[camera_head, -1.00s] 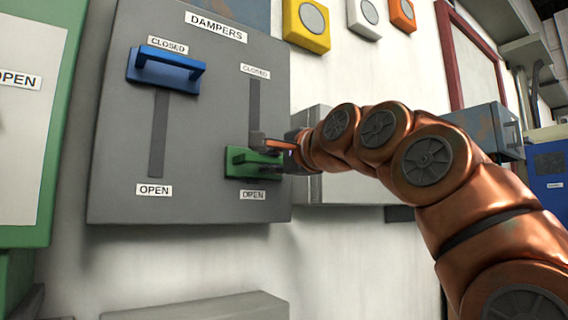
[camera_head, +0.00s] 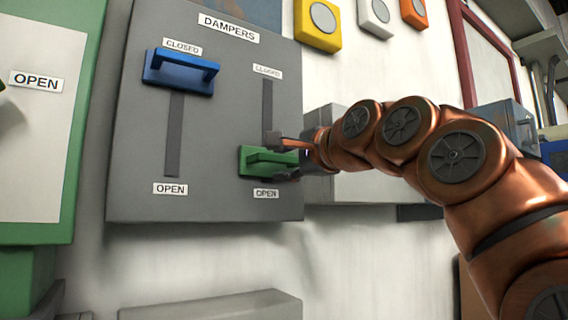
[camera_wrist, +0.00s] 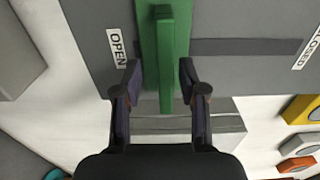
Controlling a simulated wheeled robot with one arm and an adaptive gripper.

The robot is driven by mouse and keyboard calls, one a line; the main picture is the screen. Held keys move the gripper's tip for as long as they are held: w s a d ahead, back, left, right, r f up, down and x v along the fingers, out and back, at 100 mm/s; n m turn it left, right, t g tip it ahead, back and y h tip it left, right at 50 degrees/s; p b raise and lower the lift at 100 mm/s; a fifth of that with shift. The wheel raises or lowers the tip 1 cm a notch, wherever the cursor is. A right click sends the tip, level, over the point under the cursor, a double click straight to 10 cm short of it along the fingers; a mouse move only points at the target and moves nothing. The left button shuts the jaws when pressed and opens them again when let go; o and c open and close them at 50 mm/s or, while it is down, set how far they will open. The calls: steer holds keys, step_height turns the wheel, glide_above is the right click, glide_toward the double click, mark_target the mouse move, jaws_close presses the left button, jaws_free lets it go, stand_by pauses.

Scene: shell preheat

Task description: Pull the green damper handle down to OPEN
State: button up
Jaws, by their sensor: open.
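The green damper handle (camera_head: 268,160) is at the bottom of the right slot on the grey dampers panel (camera_head: 225,110), just above that slot's OPEN label (camera_head: 266,194). My gripper (camera_head: 281,157) is at the handle, one finger above it and one below. In the wrist view the green handle (camera_wrist: 165,60) runs between the two spread fingers of my gripper (camera_wrist: 160,80), with gaps visible on both sides. The gripper is open and does not hold the handle. The blue handle (camera_head: 180,72) is at the top of the left slot, by its CLOSED label.
Yellow (camera_head: 318,24), white and orange buttons are on the wall at the upper right. A grey box (camera_head: 350,188) is on the wall right of the panel, behind my arm. A green-framed panel (camera_head: 72,180) is at the left. A grey ledge (camera_head: 210,306) is below.

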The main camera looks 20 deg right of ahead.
steer(key=v, duration=1)
steer(key=shift+s, duration=0.2)
stand_by(0.3)
steer(key=a+f+n+g+h+p, duration=0.1)
steer(key=a+f+n+g, duration=0.15)
steer(key=f, duration=0.75)
steer(key=a+f+n+g+h+p, duration=0.1)
steer(key=a+f+n+g, duration=0.2)
steer(key=f, duration=0.8)
steer(key=a+f+n+g+h+p, duration=0.1)
steer(key=f+n+g, duration=0.25)
steer(key=f, duration=0.65)
steer(key=s+d+f+n+g+h+p, duration=0.1)
steer(key=s+f+g, duration=0.4)
steer(key=s+f, duration=0.7)
steer(key=s+d+f+n+g+h+p, duration=0.1)
steer(key=s+d+f+n+g, duration=0.3)
steer(key=s+f, duration=0.8)
step_height(320, 180, down, 3)
steer(key=shift+d+r+g+h+p, duration=0.15)
steer(key=shift+g+h+p, duration=0.15)
steer(key=shift+g+p, duration=0.15)
steer(key=shift+s+n, duration=0.1)
steer(key=shift+n, duration=0.2)
